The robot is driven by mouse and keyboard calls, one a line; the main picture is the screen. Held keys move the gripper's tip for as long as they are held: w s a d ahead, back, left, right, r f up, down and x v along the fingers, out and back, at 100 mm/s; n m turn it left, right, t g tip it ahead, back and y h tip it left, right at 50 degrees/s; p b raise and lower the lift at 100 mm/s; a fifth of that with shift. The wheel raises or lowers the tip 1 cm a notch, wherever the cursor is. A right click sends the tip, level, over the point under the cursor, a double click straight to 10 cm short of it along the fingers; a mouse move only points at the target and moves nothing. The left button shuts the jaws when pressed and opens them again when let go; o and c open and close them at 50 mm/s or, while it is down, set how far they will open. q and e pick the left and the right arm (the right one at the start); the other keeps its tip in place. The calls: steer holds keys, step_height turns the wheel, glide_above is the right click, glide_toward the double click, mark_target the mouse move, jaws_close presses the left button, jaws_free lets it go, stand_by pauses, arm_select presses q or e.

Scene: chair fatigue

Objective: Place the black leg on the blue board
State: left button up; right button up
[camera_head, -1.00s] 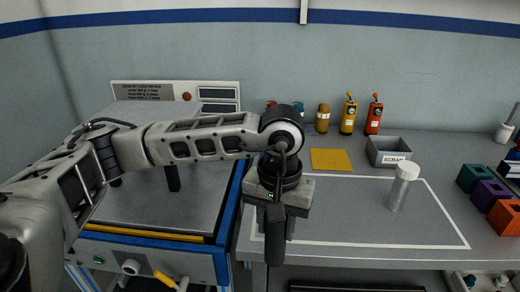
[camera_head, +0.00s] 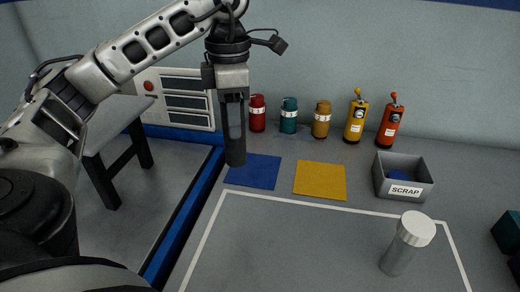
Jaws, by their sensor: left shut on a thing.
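My left gripper (camera_head: 232,100) points down at the upper middle, shut on the black leg (camera_head: 235,152). The leg hangs upright below it, partly hidden by the dark fingers. The blue board (camera_head: 256,173) lies flat on the grey table, left of a yellow board. In the picture the leg's lower end overlaps the blue board's upper left part. I cannot tell whether the leg touches the board or hangs above it. My right gripper is not in view.
A yellow board (camera_head: 320,181) lies beside the blue one. A grey SCRAP bin (camera_head: 404,190) holds something blue. A white-capped cylinder (camera_head: 408,243) stands in front. Several coloured canisters (camera_head: 321,120) line the wall. A chair with black legs (camera_head: 141,150) stands left, past a blue edge.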

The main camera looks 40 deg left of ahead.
arm_select(q)
steer(key=w+a+f, duration=0.2)
steer(key=w+f, duration=0.3)
steer(key=f, duration=0.1)
steer(key=w+a+f+p, duration=0.1)
steer(key=w+a+f, duration=0.2)
steer(key=w+f, duration=0.3)
steer(key=shift+a+f, duration=0.2)
steer(key=shift+a, duration=0.05)
steer(key=o, duration=0.7)
steer(key=shift+f, duration=0.2)
steer(key=o, duration=0.4)
steer(key=shift+o, duration=0.2)
steer(key=shift+r, duration=0.1)
step_height(320, 180, up, 12)
steer(key=shift+r, duration=0.15)
